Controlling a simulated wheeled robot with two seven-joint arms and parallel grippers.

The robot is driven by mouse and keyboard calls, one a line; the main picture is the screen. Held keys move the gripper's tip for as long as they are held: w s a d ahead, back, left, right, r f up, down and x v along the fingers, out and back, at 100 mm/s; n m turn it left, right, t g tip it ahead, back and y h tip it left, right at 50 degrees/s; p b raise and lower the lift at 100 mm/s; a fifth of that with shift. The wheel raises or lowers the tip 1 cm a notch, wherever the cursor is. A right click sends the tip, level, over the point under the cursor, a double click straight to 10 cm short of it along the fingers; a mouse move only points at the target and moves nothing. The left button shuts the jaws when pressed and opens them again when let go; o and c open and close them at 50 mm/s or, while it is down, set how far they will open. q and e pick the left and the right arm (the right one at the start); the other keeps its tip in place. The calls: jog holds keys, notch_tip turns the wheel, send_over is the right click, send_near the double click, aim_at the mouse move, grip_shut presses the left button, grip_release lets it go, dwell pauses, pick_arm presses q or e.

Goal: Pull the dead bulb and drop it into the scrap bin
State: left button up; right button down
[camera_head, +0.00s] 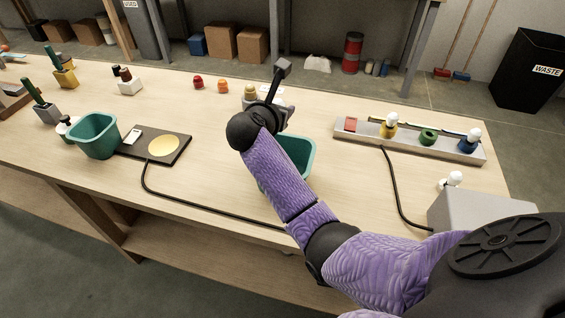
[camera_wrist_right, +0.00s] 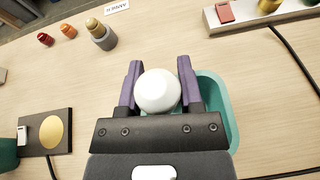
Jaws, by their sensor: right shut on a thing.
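My right gripper (camera_head: 277,112) is above the near-middle of the bench, beside and partly over a teal bin (camera_head: 301,152). In the right wrist view the gripper (camera_wrist_right: 158,75) is shut on a round white bulb (camera_wrist_right: 157,91), with the same teal bin (camera_wrist_right: 222,92) below and to the right. The bulb is hidden by the gripper in the head view. The grey lamp strip (camera_head: 455,150) has a yellow socket (camera_head: 389,130) and a blue socket (camera_head: 468,145), each with a white bulb, and an empty green socket (camera_head: 428,137). My left gripper is not in view.
Another teal bin (camera_head: 95,136) stands at left next to a dark pad with a yellow disc (camera_head: 163,145). A grey box (camera_head: 480,210) has a white bulb (camera_head: 452,179) beside it. Small red (camera_head: 198,82) and orange (camera_head: 222,86) pieces stand behind. Black cables cross the bench.

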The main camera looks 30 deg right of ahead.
notch_tip(320, 180, down, 5)
jog(key=b, duration=0.3)
jog(key=shift+s, duration=0.1)
jog(key=shift+c, duration=0.9)
grip_release()
jog(key=p+v, duration=0.1)
jog(key=v, duration=0.9)
